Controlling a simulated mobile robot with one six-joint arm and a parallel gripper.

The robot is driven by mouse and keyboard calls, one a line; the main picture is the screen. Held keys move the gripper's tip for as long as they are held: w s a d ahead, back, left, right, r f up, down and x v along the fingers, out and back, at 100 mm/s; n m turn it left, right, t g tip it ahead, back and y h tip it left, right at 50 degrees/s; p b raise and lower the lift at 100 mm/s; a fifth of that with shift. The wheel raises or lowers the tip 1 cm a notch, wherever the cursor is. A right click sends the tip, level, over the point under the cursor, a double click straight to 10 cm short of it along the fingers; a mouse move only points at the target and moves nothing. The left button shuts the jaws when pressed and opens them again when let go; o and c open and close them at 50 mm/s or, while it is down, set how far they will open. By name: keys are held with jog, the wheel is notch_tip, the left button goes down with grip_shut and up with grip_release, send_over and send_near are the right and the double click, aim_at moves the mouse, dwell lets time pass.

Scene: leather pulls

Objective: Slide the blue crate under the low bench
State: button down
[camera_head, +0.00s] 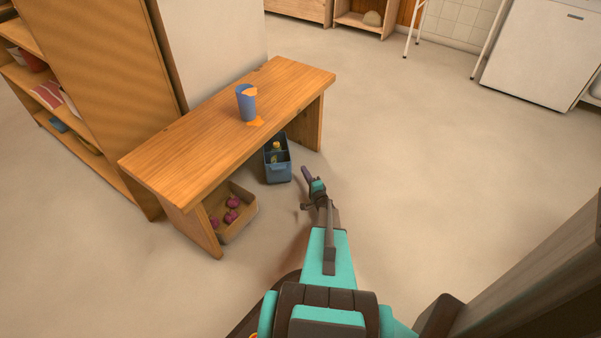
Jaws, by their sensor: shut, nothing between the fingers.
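The blue crate (278,173) stands on the floor at the front edge of the low bench (205,140), toward its right end. Its rear part is beneath the bench top and its front part sticks out. A yellowish item (275,150) shows inside it. My gripper (305,188) is to the right of the crate, low over the floor, with a small gap that I cannot judge exactly. It is shut and empty. The bench top hides some of the space behind the crate.
A cardboard box (240,222) with several purple round things sits under the bench's left end. A shelf unit (112,85) is behind. The floor at right is clear.

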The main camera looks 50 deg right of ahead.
jog(key=p+v, duration=0.2)
jog(key=v, duration=0.8)
jog(key=shift+a, duration=0.1)
dwell(0.3)
jog(key=w+a+r+n+g+y+p, duration=0.1)
jog(key=w+a+r+n+g+p, duration=0.15)
jog(key=a+p, duration=0.2)
jog(key=w+a+r+n+g+p, duration=0.1)
jog(key=w+a+n+g+p, duration=0.1)
jog(key=w+a+g+p, duration=0.3)
jog(key=s+a+r+n+g+y+p, duration=0.2)
jog(key=a+n+p, duration=0.1)
jog(key=a, duration=0.6)
jog(key=s+a+r+n+g+y+p, duration=0.1)
jog(key=a+r+n+p, duration=0.15)
jog(key=a, duration=0.75)
jog(key=s+a+r+n+g+y+p, duration=0.1)
jog(key=s+a+r+n+g+p, duration=0.2)
jog(key=s+a+r, duration=0.4)
jog(key=s+a+r+n+g+y+p, duration=0.2)
jog(key=s+a+r+n+g+p, duration=0.2)
jog(key=s+a, duration=0.5)
jog(key=s+a+r+n+g+y+p, duration=0.1)
jog(key=s+a+r+n+g+p, duration=0.2)
jog(key=a, duration=1)
jog(key=s+r+n+p, duration=0.2)
jog(key=s+r+n, duration=0.1)
jog(key=s+r, duration=0.2)
jog(key=shift+r+g+p, duration=0.35)
jog(key=shift+r, duration=0.5)
